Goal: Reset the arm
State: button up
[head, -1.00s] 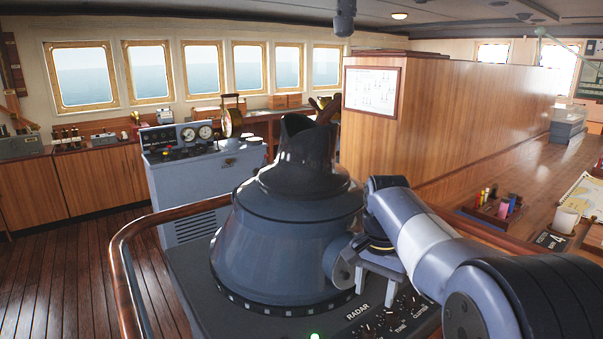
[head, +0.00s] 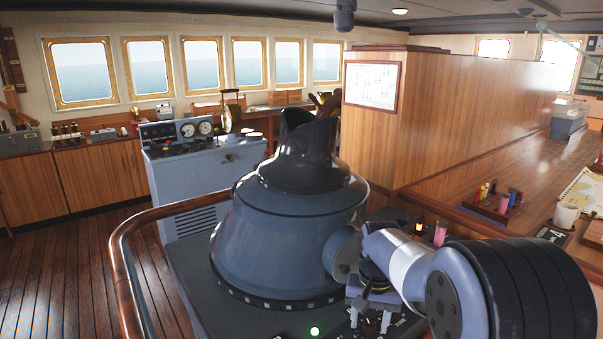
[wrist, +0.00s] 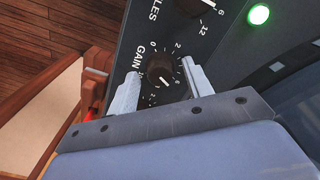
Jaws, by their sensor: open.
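My arm reaches in from the lower right of the head view, over the grey radar console. My gripper (head: 370,320) points down at the console's front panel, beside the large dark radar hood (head: 285,235). In the wrist view my gripper (wrist: 161,88) has its two pale fingers well apart. The black GAIN knob (wrist: 163,70) shows between them on the dark panel. I cannot tell whether either finger touches the knob. Nothing is held.
A wooden handrail (head: 118,262) curves around the console's left side. A chart table (head: 560,175) at the right bears a pen holder (head: 493,205) and a white mug (head: 566,215). A green light (wrist: 259,14) glows on the panel. Open deck lies to the left.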

jog(key=n+b, duration=0.1)
jog(key=n, duration=0.3)
jog(key=n+b, duration=0.2)
jog(key=n, duration=0.2)
jog(key=shift+n, duration=0.3)
jog(key=n+b, duration=0.2)
jog(key=n, duration=0.2)
jog(key=shift+f+n, duration=0.1)
jog(key=shift+n, duration=0.3)
jog(key=shift+n+b, duration=1.1)
jog(key=shift+n, duration=0.7)
